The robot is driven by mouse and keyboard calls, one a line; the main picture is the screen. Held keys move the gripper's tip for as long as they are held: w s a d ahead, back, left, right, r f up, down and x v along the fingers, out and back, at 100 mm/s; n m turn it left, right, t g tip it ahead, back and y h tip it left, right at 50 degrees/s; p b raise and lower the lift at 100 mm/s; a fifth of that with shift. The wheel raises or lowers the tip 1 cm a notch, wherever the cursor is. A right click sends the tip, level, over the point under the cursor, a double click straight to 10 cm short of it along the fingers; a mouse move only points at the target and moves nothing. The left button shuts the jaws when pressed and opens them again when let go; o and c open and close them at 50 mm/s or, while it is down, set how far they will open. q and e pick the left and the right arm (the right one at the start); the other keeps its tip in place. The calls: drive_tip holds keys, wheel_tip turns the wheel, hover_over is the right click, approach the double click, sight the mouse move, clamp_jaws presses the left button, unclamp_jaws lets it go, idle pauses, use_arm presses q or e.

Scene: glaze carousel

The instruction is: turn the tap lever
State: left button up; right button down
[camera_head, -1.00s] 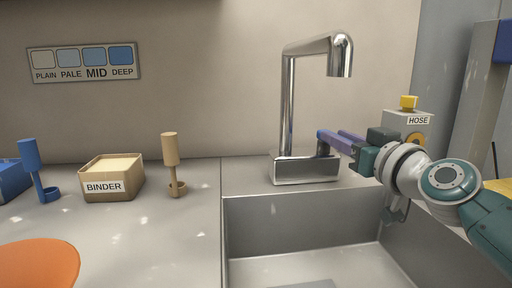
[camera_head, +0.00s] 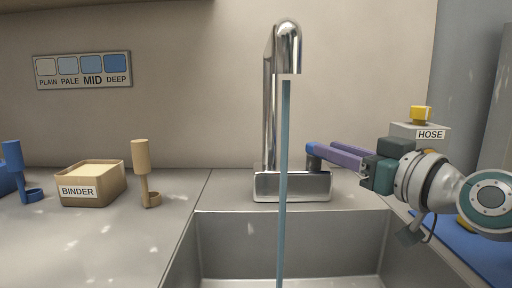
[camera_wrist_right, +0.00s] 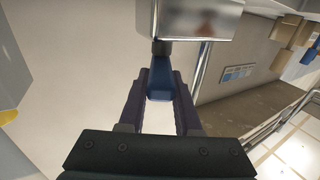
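The chrome tap (camera_head: 290,186) stands behind the sink, and a blue stream of water (camera_head: 283,170) falls from its spout into the basin. The blue tap lever (camera_head: 312,148) sits on a dark post at the right end of the tap base. My right gripper (camera_head: 318,148) reaches in from the right with its purple fingers at the lever. In the right wrist view, the lever (camera_wrist_right: 160,88) lies between the two fingers (camera_wrist_right: 160,98), which appear to press on both its sides. My left gripper is out of view.
A grey block labelled HOSE (camera_head: 418,133) with a yellow knob stands behind my right wrist. The BINDER box (camera_head: 92,190), a tan holder (camera_head: 142,170) and a blue holder (camera_head: 14,165) stand on the left counter. The sink basin (camera_head: 300,240) is open in front.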

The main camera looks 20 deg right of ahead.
drive_tip(key=c, duration=0.6)
unclamp_jaws()
drive_tip(key=shift+s, duration=0.15)
drive_tip(key=s+d, duration=0.1)
drive_tip(key=s, duration=0.8)
drive_tip(key=shift+s+p, duration=0.3)
drive_tip(key=shift+p, duration=0.05)
drive_tip(key=shift+c, duration=0.4)
